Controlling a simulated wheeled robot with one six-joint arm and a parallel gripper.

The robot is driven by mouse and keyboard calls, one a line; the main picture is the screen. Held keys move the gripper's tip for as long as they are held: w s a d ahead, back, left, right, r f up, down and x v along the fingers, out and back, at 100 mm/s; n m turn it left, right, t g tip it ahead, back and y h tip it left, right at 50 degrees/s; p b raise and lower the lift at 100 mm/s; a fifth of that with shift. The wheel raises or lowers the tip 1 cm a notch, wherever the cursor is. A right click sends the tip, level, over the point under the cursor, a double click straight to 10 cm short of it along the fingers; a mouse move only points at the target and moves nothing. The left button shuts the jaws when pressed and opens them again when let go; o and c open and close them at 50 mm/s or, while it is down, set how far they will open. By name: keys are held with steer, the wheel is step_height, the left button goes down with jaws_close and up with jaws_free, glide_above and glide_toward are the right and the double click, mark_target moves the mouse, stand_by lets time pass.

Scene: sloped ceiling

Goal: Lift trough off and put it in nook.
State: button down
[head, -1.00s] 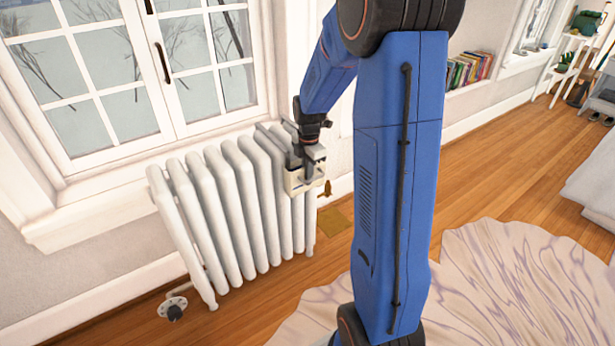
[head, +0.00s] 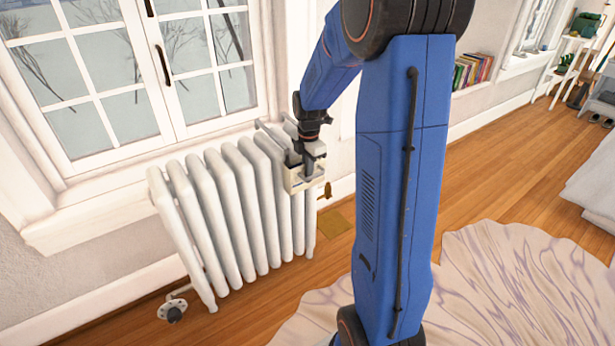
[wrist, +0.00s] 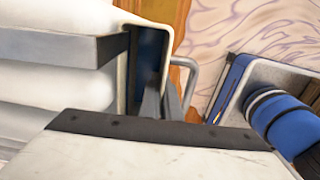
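The trough (head: 297,184) is a small cream box with grey hook bars, at the right end of the white radiator (head: 232,205). Its bars reach over the radiator top; I cannot tell whether they rest on it. My gripper (head: 308,172) points down at the trough, with dark fingers at its upper edge. In the wrist view a cream rim, likely the trough's (wrist: 168,45), and a grey bar (wrist: 60,50) are close to the gripper. The finger gap is hidden, so I cannot tell whether the fingers grip it. I cannot make out which place is the nook.
A window (head: 140,80) and its sill are behind the radiator. A valve (head: 173,311) sticks out at its lower left. Books (head: 473,70) stand on a ledge at the back right. A pale rug (head: 520,280) lies on the wooden floor.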

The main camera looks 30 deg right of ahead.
steer(key=shift+r, duration=1.8)
steer(key=s+r, duration=0.1)
steer(key=s, duration=1.3)
steer(key=shift+d, duration=0.25)
stand_by(0.6)
steer(key=shift+s, duration=0.1)
steer(key=s, duration=1.3)
steer(key=shift+s+d, duration=0.25)
steer(key=shift+s, duration=0.15)
stand_by(0.9)
stand_by(0.3)
